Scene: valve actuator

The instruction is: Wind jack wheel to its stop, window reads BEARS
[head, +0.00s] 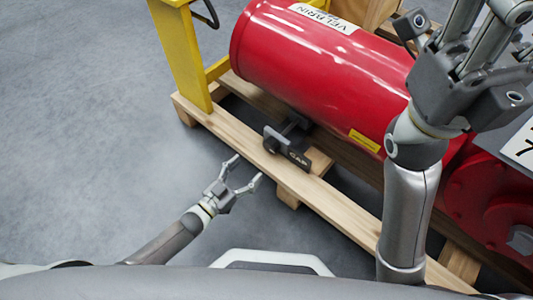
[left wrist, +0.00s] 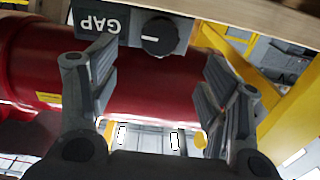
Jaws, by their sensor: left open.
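In the left wrist view the GAP plate (left wrist: 101,20) appears upside down, beside a round black wheel or knob (left wrist: 160,37) with a white mark. My left gripper (head: 248,168) is open and empty, just in front of the pallet's front beam, apart from the jack unit. My right gripper (head: 485,50) is raised at the upper right; its fingertips are partly cut off.
A yellow post (head: 182,55) stands at the pallet's left end. A red flanged part (head: 490,205) is at the right. The wooden front beam lies between my left gripper and the jack unit. The grey floor at the left is clear.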

